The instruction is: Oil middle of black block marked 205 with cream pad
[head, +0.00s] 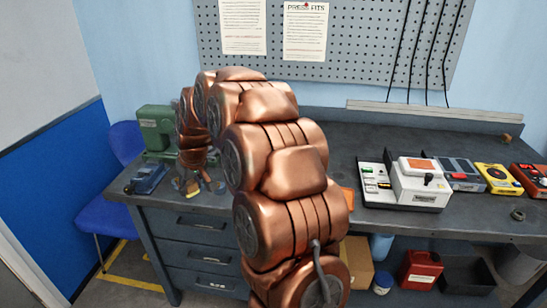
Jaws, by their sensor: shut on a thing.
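My gripper (195,180) is at the end of my copper arm, pointing down over the left part of the bench (430,222). It is small in the head view and partly hidden by the arm's wrist. It is shut on a small tan-cream piece (190,187), which looks like the cream pad. I cannot make out a black block marked 205; it may be hidden behind my gripper or arm. Whether the pad touches anything below it cannot be told.
A green machine (157,128) and a blue device (148,178) stand left of my gripper. A white instrument (418,182), yellow meter (497,178) and red meter (530,180) stand at the right. A dark ring (518,215) lies near the front edge. My arm covers the bench's middle.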

